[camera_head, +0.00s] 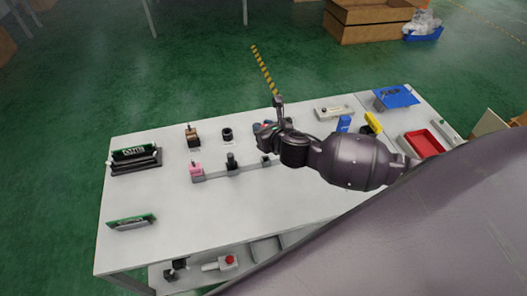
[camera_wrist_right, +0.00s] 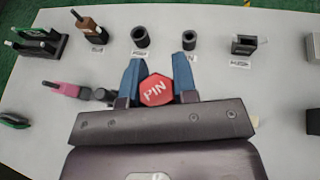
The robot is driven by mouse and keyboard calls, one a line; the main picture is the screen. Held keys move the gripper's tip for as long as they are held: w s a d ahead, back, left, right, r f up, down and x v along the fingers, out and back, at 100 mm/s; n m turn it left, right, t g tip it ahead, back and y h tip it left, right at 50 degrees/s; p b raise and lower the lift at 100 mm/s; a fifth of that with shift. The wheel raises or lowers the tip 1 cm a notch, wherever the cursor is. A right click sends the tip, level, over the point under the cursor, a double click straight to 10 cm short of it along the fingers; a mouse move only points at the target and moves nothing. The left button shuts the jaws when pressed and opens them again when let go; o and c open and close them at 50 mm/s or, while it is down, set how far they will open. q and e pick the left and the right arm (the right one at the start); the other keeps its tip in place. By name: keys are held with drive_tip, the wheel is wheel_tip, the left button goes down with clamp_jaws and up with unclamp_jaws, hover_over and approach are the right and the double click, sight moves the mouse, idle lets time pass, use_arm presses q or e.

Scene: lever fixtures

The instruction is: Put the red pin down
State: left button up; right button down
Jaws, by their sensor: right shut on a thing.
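The red pin (camera_wrist_right: 156,90) has a hexagonal head with white "PIN" lettering. In the right wrist view it sits between the blue fingers of my right gripper (camera_wrist_right: 160,70), which is shut on it. In the head view my right gripper (camera_head: 267,129) is over the middle of the white table (camera_head: 160,215), behind a row of small fixtures. The pin's lower part is hidden, and I cannot tell whether it touches the table. My left gripper is not in view.
Two black hollow cylinders (camera_wrist_right: 140,38) and a brown block fixture (camera_wrist_right: 90,30) stand beyond the pin. A pink fixture (camera_head: 195,169) and a black fixture (camera_head: 232,160) are in front. A red tray (camera_head: 424,143) lies right. The table's front left is mostly clear.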

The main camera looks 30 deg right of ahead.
wheel_tip(320, 180, down, 10)
drive_tip(key=shift+r+b, duration=0.1)
drive_tip(key=shift+b, duration=0.65)
drive_tip(key=c, duration=0.9)
unclamp_jaws()
drive_tip(key=shift+s, duration=0.1)
drive_tip(key=v, duration=1.1)
drive_tip(key=shift+s+r+p, duration=0.25)
drive_tip(key=shift+s+p, duration=0.05)
drive_tip(key=shift+s, duration=0.05)
